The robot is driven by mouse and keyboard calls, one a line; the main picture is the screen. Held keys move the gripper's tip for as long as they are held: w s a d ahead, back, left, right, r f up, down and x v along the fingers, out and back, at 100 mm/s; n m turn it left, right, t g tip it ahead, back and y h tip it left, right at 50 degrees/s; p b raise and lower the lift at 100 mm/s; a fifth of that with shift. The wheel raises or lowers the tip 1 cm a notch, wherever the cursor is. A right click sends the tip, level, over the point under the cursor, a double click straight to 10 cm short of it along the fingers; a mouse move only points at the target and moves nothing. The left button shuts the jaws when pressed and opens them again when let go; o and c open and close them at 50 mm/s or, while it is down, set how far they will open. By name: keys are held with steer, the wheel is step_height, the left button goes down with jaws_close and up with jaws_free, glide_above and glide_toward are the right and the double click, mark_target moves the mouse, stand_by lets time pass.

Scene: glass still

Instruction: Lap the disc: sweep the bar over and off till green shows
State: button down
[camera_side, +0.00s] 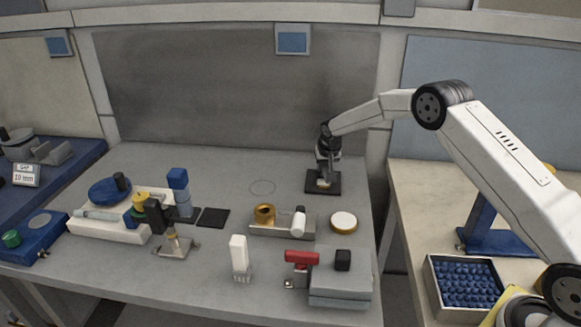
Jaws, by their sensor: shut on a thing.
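My gripper (326,177) is at the back right of the grey bench, low over a black square plate (311,187). It is shut on a small pale piece (324,184), mostly hidden by the fingers. I cannot tell whether this piece touches the plate. A round disc with a white top and gold rim (344,220) lies in front of the plate. A blue disc (104,192) sits at the left on a white base. I cannot tell for sure which part is the bar. A green knob (11,238) shows on a blue unit at the far left.
A metal tray (270,231) with a brass ring and white cylinder lies front-left of the plate. A grey box with a red-handled clamp (302,257) and a white upright block (239,253) stand at the front. A faint circle marks clear bench (262,187) left of the plate.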

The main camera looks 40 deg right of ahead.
mark_target(325, 170)
steer(key=shift+m+h, duration=0.4)
steer(key=shift+m, duration=0.6)
steer(key=shift+g, duration=0.3)
steer(key=c, duration=0.5)
jaws_free()
steer(key=shift+r, duration=0.1)
steer(key=shift+v, duration=3.85)
